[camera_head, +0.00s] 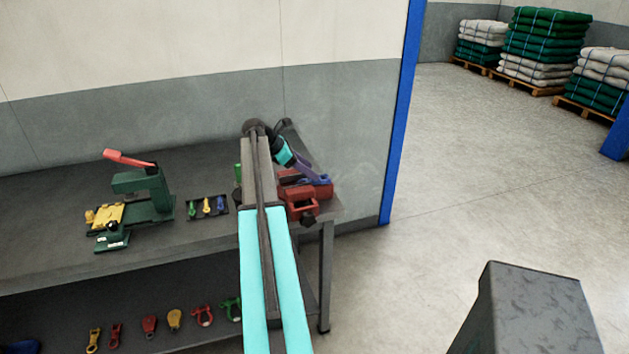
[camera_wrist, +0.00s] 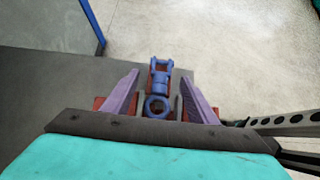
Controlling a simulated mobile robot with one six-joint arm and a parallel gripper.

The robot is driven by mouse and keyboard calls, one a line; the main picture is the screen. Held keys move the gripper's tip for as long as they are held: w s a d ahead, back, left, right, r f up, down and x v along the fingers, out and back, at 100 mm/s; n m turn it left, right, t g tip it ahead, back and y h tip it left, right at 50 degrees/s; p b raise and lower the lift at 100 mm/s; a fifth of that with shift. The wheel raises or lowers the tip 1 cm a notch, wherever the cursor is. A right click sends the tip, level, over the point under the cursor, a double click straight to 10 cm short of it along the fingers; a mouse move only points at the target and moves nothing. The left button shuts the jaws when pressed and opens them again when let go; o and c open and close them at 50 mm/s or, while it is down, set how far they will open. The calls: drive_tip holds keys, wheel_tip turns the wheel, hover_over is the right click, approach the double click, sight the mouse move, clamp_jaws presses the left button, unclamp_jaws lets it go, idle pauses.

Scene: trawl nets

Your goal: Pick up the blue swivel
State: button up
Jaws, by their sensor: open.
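The blue swivel (camera_wrist: 159,79) has a round eye at its near end and a forked far end. In the wrist view it lies between the two purple fingers of my gripper (camera_wrist: 162,84), with a visible gap on each side. My gripper is open. In the head view my gripper (camera_head: 318,180) is low over the red vise at the right end of the workbench. The swivel is hard to tell from the fingers there. Red parts of the vise (camera_wrist: 99,103) show beneath the fingers in the wrist view.
The workbench (camera_head: 50,235) carries a green press (camera_head: 150,190) with a red handle and a dark tray (camera_head: 192,213) of small green, yellow and blue pieces. The lower shelf (camera_head: 60,312) holds several shackles and fittings. A blue post (camera_head: 403,110) stands beyond the bench end.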

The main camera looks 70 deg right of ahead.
sight(321, 178)
drive_tip(key=shift+s+d+f+p, duration=0.2)
drive_tip(key=shift+s+f+p, duration=0.1)
drive_tip(key=shift+s+p, duration=0.1)
drive_tip(key=shift+p+x, duration=0.8)
drive_tip(key=shift+x, duration=1.25)
drive_tip(key=shift+w, duration=0.1)
clamp_jaws()
